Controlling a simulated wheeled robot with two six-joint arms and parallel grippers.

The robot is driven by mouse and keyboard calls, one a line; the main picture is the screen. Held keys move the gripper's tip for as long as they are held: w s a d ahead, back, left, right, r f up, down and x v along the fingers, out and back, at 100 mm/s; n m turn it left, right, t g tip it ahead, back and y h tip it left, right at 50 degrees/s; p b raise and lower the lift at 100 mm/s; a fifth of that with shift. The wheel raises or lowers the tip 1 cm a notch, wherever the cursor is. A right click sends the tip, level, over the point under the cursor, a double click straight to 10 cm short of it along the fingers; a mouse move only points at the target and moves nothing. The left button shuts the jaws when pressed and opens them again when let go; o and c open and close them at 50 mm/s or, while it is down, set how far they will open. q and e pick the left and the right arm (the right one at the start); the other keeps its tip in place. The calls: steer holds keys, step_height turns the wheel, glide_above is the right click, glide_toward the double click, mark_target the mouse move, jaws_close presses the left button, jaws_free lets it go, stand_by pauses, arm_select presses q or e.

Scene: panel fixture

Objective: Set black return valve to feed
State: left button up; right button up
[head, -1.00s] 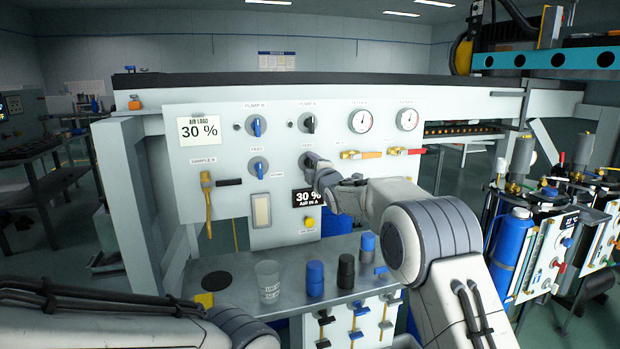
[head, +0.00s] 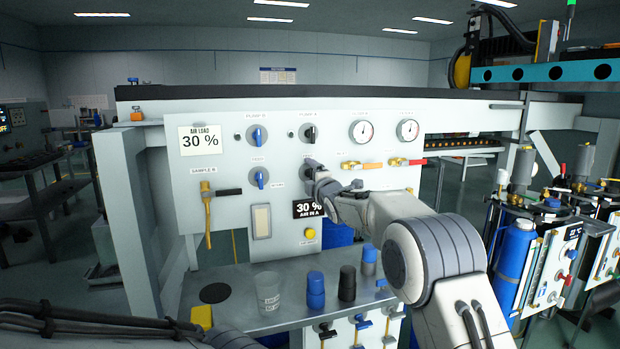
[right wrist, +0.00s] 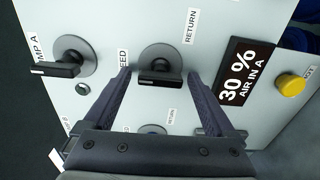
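The black return valve (right wrist: 160,72) is on the white panel (head: 228,218), a black knob on a round grey plate. In the right wrist view its handle lies across the picture, roughly level. A FEED label is left of it and a RETURN label above right. My right gripper (right wrist: 160,78) is open, with one finger on each side of the knob and a visible gap at each. In the head view my right gripper (head: 314,172) is in front of the panel and hides most of this valve. Of my left arm only links show, at the lower left.
The black pump A knob (right wrist: 62,62) and a yellow button (right wrist: 291,87) flank the valve. A blue valve (head: 260,179) is left of my gripper. Below, a grey shelf (head: 236,312) carries a clear cup (head: 268,292) and several blue and black cylinders.

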steer(key=shift+d, duration=0.1)
steer(key=b+v, duration=0.3)
steer(key=v, duration=0.7)
steer(key=shift+s, duration=0.25)
